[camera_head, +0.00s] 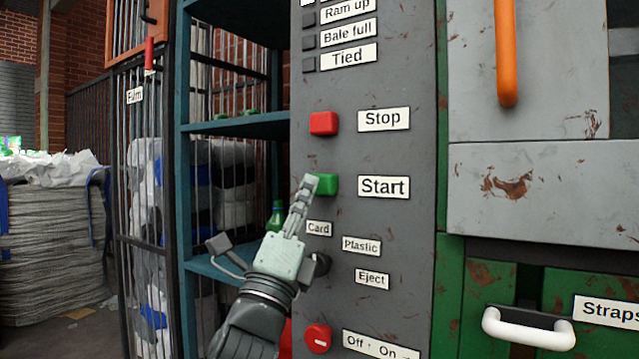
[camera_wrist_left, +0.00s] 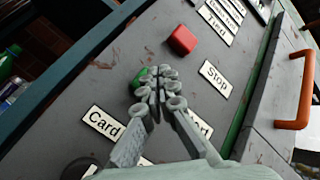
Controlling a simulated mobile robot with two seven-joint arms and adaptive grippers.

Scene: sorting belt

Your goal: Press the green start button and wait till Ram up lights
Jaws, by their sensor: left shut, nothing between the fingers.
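The green start button (camera_head: 328,185) sticks out of the grey control panel (camera_head: 400,230), left of the "Start" label (camera_head: 383,187). My left gripper (camera_head: 309,182) is shut and empty, its fingertips at the left side of the green button. Whether they touch it, or how far it is pressed, I cannot tell. In the left wrist view the fingers (camera_wrist_left: 160,80) partly cover the green button (camera_wrist_left: 138,80). The "Ram up" lamp (camera_head: 308,19) is dark at the top of the panel. My right gripper is not in view.
A red stop button (camera_head: 323,123) sits above the green one. A selector knob (camera_head: 321,264) and a red rotary switch (camera_head: 318,338) lie below. Teal shelves (camera_head: 235,125) stand left of the panel. An orange handle (camera_head: 507,55) and a white handle (camera_head: 528,329) are at the right.

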